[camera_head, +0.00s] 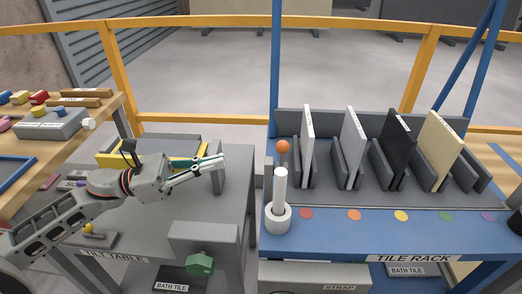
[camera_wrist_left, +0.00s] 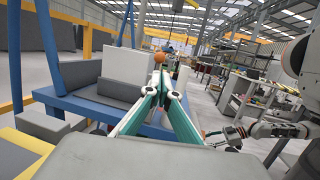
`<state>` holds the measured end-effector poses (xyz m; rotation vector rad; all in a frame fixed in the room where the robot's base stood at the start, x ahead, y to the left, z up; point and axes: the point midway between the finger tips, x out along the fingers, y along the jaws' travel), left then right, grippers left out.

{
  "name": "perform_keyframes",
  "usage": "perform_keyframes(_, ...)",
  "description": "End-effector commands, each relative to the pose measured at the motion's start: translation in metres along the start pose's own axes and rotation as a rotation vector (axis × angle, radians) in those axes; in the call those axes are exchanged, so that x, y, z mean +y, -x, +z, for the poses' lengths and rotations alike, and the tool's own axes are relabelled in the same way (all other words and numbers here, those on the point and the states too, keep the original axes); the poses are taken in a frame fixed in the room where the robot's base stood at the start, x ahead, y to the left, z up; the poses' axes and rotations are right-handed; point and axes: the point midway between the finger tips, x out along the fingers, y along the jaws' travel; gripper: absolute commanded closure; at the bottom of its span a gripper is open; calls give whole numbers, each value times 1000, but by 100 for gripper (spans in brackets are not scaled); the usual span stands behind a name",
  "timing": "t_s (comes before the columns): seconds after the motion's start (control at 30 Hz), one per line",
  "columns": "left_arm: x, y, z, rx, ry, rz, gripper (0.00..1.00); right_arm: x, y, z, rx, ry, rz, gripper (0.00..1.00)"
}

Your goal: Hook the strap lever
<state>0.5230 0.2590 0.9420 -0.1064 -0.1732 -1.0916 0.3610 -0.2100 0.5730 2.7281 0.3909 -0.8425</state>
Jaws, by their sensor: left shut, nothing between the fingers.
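My left gripper (camera_head: 218,168) reaches in from the left above the grey tilt table. Its fingers are shut and empty, pointing right. In the left wrist view its fingers (camera_wrist_left: 160,82) meet at the tips, with an orange ball (camera_wrist_left: 159,58) just beyond them. In the head view an orange ball (camera_head: 282,147) tops a stem at the left end of the blue tile rack (camera_head: 385,240), apart from and right of the fingertips. No label names this the strap lever. A "STRAP" label (camera_head: 338,288) sits low below the rack. What seems my right gripper (camera_wrist_left: 235,133) is small in the wrist view.
A white cylinder (camera_head: 280,188) stands in a round white holder (camera_head: 278,219) at the rack's front left. Several upright tiles stand in slots, including a black tile (camera_head: 398,142). The tilt table (camera_head: 150,222) has a green knob (camera_head: 200,264). A yellow rail (camera_head: 205,122) runs behind.

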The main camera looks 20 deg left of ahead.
Motion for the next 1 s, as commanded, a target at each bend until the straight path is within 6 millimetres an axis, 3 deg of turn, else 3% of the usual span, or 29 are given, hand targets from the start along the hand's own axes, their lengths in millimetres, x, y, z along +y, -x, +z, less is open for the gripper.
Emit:
perform_keyframes(0.5,0,-86,4,-3,-6,-1,100,5,4,7,-20,12,4,60)
perform_keyframes(0.7,1,-103,2,-1,-2,1,100,2,6,9,-26,-1,5,60)
perform_keyframes(1.0,0,-106,-1,1,0,2,100,2,5,6,-20,-9,6,60)
